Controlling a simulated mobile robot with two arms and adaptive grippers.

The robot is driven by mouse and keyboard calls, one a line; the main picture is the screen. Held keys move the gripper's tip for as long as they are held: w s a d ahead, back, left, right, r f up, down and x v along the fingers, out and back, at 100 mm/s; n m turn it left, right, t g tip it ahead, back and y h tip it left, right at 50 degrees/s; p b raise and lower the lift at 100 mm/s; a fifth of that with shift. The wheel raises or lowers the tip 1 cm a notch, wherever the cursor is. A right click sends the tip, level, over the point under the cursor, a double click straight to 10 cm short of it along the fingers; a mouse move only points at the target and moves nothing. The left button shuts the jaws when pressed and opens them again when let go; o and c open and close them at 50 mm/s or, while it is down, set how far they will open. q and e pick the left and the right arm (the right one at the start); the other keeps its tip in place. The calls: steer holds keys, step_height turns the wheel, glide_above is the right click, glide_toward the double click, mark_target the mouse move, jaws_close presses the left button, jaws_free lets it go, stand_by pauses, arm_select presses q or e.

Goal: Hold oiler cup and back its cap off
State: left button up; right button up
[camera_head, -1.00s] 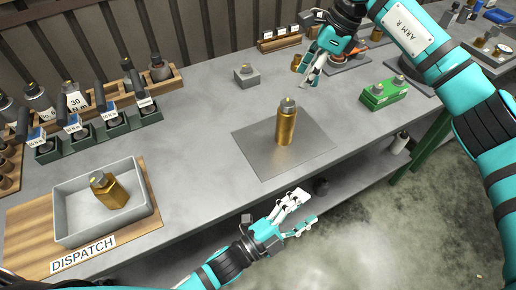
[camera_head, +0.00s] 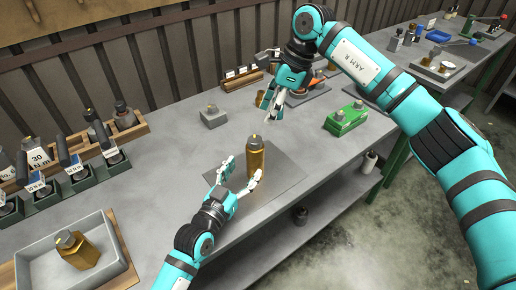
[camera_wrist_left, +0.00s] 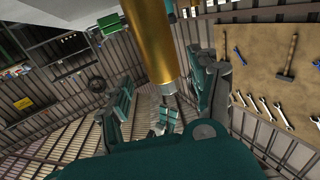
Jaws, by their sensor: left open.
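The oiler cup (camera_head: 255,161) is a brass cylinder standing upright on the grey mat, with its grey cap (camera_head: 255,140) on top. In the left wrist view the brass body (camera_wrist_left: 150,40) and the grey cap (camera_wrist_left: 166,88) fill the upper middle. My left gripper (camera_head: 240,177) is open, its fingers on either side of the lower part of the cup; whether they touch it I cannot tell. My right gripper (camera_head: 274,112) is above the bench behind the cup and to its right, apart from it. Its fingers point down and their opening is unclear.
A grey tray (camera_head: 112,262) with a brass cup (camera_head: 82,252) stands at the lower left. A grey block (camera_head: 213,118) sits behind the mat (camera_head: 283,176). A green block (camera_head: 346,120) is at right. Racks with tools line the left back.

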mark_target(261, 145)
arm_select(q)
steer(key=x, duration=1.1)
steer(key=shift+w, duration=0.15)
jaws_close()
stand_by(1.2)
